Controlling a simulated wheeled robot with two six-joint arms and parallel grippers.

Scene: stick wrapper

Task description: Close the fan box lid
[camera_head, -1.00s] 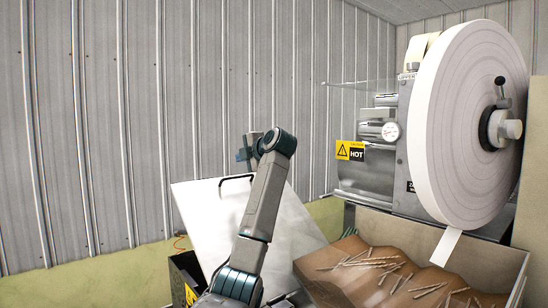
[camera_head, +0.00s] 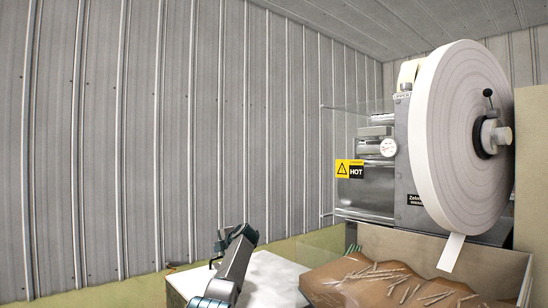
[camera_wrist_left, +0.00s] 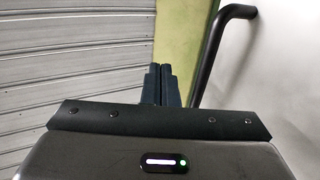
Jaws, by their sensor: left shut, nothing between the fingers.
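The white fan box lid (camera_head: 275,280) lies low and looks nearly flat on its box at the bottom of the head view. My left arm crosses in front of it and hides part of it. My left gripper (camera_head: 226,238) is at the lid's far left side, shut and empty. In the left wrist view, the closed fingertips (camera_wrist_left: 165,80) are beside the dark bar handle (camera_wrist_left: 212,50), with the white lid (camera_wrist_left: 285,70) to the right. I cannot tell if the fingers touch the handle or lid. My right gripper is not in view.
A machine with a large white roll (camera_head: 460,135) and a yellow HOT label (camera_head: 349,169) stands at the right. A bin of sticks on brown sheeting (camera_head: 350,275) is right of the lid. A ribbed metal wall (camera_head: 160,130) rises behind.

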